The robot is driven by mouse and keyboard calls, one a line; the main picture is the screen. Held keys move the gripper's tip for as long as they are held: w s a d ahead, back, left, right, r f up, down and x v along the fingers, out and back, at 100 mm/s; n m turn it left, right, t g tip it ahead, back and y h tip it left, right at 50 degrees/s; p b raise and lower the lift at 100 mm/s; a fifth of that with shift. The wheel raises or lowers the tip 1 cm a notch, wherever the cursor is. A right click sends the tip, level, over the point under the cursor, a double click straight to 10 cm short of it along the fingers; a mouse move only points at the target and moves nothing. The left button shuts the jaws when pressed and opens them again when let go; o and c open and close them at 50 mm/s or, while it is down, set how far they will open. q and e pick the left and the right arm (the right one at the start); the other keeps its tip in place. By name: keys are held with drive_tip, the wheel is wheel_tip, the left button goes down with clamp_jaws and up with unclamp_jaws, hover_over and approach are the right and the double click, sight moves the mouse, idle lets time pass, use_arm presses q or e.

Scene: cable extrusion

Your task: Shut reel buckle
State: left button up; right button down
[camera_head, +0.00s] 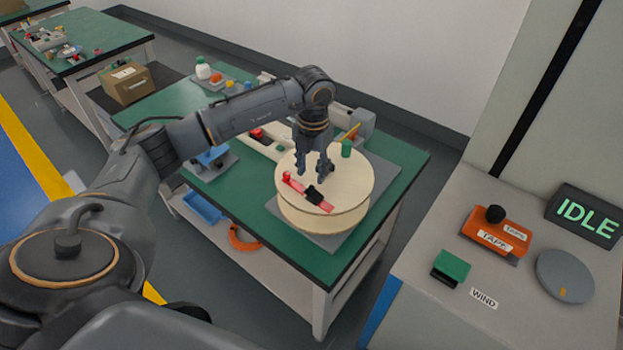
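A cream reel (352,180) lies flat on a grey plate (283,212) on the green table. A red strip with a black piece, likely the buckle (322,203), lies across the reel's top face at its front. A small red knob stands at the strip's left end. Whether the buckle is open or shut is too small to tell. My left gripper (312,172) points down over the reel, just behind the red strip. Its fingers are apart, with nothing seen between them. It appears clear of the strip. My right gripper is not in view.
A green cylinder (347,149) stands at the reel's back edge. A blue-topped fixture (211,158) and small bottles (203,70) are on the green table (150,109). At right, a grey console (430,230) carries an orange TAPE unit (495,236) and an IDLE display (585,216).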

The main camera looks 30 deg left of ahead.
sight(311, 188)
use_arm(q)
drive_tip(key=shift+f+p, duration=0.5)
drive_tip(key=shift+f, duration=2.2)
